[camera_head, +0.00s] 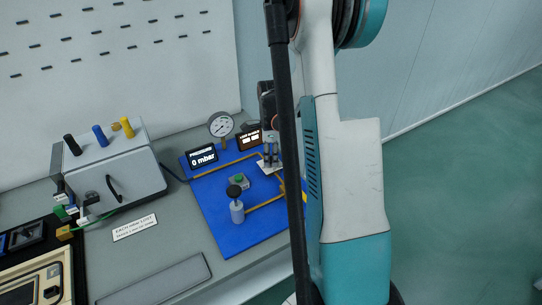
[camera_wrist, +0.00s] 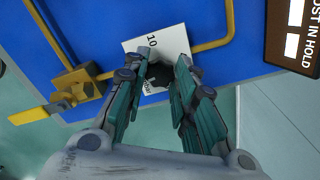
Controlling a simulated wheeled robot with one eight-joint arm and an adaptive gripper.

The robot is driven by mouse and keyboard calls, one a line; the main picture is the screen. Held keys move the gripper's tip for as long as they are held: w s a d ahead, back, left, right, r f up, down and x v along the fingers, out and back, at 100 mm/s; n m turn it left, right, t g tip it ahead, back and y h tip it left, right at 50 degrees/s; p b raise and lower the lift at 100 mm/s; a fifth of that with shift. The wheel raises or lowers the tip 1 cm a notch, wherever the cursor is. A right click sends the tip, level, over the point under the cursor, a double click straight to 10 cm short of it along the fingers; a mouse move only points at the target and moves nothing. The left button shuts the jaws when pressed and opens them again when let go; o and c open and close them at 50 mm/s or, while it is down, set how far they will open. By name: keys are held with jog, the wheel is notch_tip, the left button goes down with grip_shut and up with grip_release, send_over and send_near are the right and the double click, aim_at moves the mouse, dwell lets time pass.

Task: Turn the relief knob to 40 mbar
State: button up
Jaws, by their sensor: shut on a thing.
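The relief knob (camera_wrist: 158,76) is a dark knob on a white scale plate (camera_wrist: 171,42) in the wrist view. The plate shows "10" and part of "mbar"; other marks are hidden. My gripper (camera_wrist: 160,68) has its two fingers on either side of the knob, shut on it. In the head view, my gripper (camera_head: 270,156) points down at the scale plate (camera_head: 268,168) on the blue panel (camera_head: 222,213), and the knob is hidden there. The pressure display (camera_head: 202,158) reads 0 mbar. The knob's pointer direction cannot be made out.
A round gauge (camera_head: 221,125) and a second display (camera_head: 249,139) stand at the panel's back. A green button (camera_head: 239,180) and a black-topped cylinder (camera_head: 236,204) are nearer. A brass valve with a yellow lever (camera_wrist: 72,92) sits beside the plate. A grey box (camera_head: 117,168) stands left.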

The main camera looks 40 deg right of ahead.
jog(key=n, duration=0.8)
jog(key=shift+n+b, duration=0.35)
jog(key=shift+n, duration=0.05)
jog(key=n, duration=0.4)
jog(key=shift+n, duration=0.3)
jog(key=n, duration=0.3)
jog(key=shift+n, duration=0.3)
jog(key=n, duration=0.4)
jog(key=shift+n+b, duration=0.3)
jog(key=n, duration=0.9)
jog(key=shift+n, duration=1.8)
